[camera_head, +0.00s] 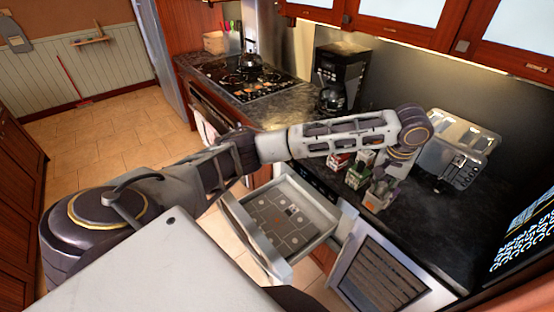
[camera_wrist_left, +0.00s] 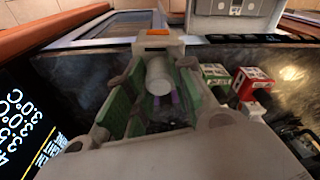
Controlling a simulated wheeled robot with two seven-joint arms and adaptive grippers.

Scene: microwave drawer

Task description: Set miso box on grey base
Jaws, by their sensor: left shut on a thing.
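My left gripper (camera_head: 380,192) reaches down at the counter beside several small boxes. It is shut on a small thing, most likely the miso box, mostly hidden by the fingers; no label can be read. In the left wrist view my left gripper (camera_wrist_left: 158,105) shows green inner faces and a little purple between the fingers. A red-and-white box (camera_head: 340,160) and a green-and-white box (camera_head: 358,171) stand just left of the gripper. The open drawer (camera_head: 231,214) below the counter has a grey patterned bottom (camera_head: 275,228). My right gripper is not in view.
A black coffee maker (camera_head: 342,72) and a stove with a kettle (camera_head: 249,55) are farther back. An open door panel (camera_head: 385,275) sits right of the drawer. The drawer looks empty.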

